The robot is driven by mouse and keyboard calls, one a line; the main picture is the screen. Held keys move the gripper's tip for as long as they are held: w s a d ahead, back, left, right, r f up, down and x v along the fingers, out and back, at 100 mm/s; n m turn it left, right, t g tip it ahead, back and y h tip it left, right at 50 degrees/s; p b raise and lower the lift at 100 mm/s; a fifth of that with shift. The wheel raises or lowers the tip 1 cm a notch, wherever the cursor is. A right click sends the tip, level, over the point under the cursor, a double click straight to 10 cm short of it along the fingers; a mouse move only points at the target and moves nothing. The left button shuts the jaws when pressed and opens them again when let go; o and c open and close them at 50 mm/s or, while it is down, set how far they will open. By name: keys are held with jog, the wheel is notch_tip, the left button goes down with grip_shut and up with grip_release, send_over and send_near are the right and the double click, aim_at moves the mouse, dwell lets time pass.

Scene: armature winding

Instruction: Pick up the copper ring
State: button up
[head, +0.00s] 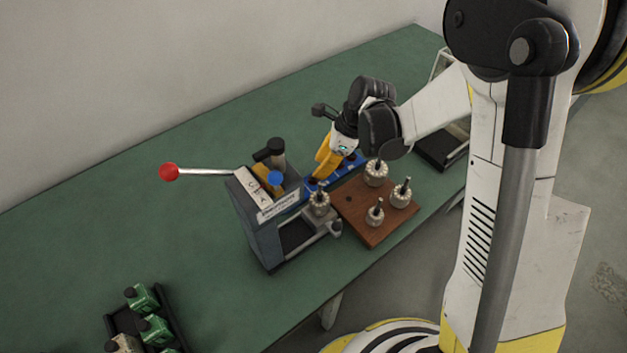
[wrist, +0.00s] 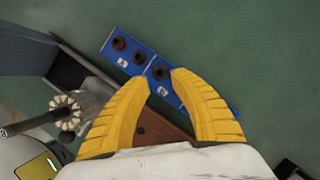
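A blue strip-shaped tray (wrist: 112,55) lies on the green table and carries small dark reddish-brown rings: one (wrist: 119,43), a second (wrist: 138,57) and a third (wrist: 160,71). They are too small to tell which is copper. My gripper (wrist: 166,77) is open, with its yellow fingers pointing at the tray; the third ring shows between the fingertips, near the left one. I cannot tell the height left above it. In the head view my gripper (head: 321,174) is over the blue tray (head: 351,164) and hides part of it.
A grey machine (head: 257,228) with a red-knobbed lever (head: 169,172) stands left of the tray. A brown wooden board (head: 376,237) with several armatures lies in front. A dark rack of green parts (head: 122,322) sits at lower left. The table behind is clear.

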aim_at(310, 181)
jog(key=b+x, duration=0.2)
jog(key=x, duration=0.3)
jog(key=shift+f+b, duration=0.35)
jog(key=shift+r, duration=0.1)
jog(key=c, duration=0.6)
jog(key=shift+o, duration=0.2)
jog(key=shift+r, duration=0.1)
